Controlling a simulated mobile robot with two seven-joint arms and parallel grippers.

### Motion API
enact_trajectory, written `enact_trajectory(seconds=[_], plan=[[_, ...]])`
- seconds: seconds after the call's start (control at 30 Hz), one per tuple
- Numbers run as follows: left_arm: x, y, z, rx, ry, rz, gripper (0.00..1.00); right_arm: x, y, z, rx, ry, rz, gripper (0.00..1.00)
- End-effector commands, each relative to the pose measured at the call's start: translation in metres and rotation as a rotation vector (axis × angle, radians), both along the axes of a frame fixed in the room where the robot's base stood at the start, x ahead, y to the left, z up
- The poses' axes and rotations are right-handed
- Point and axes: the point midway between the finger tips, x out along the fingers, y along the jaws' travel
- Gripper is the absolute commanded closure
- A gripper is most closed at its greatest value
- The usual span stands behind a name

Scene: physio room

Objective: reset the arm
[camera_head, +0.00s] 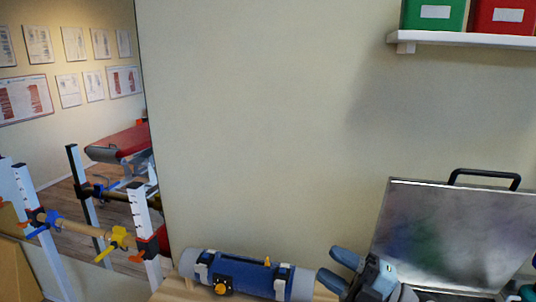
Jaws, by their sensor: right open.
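My right gripper (329,266) is at the bottom, right of centre, with its two blue-grey fingers spread apart and nothing visible between them. Its fingers point left, close to the right end of a grey roll (303,283) with a blue cuff (246,276) around it. I cannot tell whether they touch it. The cuff has pale clips and an orange knob. My left gripper is not in view.
A metal case (455,235) with a black handle stands right of my gripper. A wooden surface (172,290) shows below the roll. A shelf (460,39) holds green and red boxes. White posts with a wooden bar (78,229) stand left. The wall between is bare.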

Motion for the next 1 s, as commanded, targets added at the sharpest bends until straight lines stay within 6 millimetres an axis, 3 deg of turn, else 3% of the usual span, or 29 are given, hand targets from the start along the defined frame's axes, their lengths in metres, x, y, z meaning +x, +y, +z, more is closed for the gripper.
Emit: enact_trajectory(seconds=[0.07, 0.17, 0.27, 0.43, 0.53, 0.7, 1.0], plan=[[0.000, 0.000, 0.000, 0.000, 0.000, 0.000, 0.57, 0.001, -0.017, 0.001, 0.188, 0.103, -0.157, 0.58], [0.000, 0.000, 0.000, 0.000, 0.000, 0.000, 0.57, 0.003, -0.050, -0.014, 0.373, 0.274, -0.384, 0.58], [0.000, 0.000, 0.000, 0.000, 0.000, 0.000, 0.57, -0.002, -0.085, -0.048, 0.502, 0.492, -0.616, 0.58], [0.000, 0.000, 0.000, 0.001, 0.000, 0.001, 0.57, -0.047, -0.132, -0.132, 0.572, 0.940, -0.971, 0.58], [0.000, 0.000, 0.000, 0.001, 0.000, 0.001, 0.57, -0.083, -0.144, -0.173, 0.545, 1.175, -1.103, 0.58], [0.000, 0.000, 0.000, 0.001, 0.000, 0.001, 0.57, -0.137, -0.150, -0.214, 0.469, 1.460, -1.221, 0.58], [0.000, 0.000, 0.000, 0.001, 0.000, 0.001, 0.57, -0.213, -0.146, -0.248, 0.326, 1.807, -1.295, 0.58]])
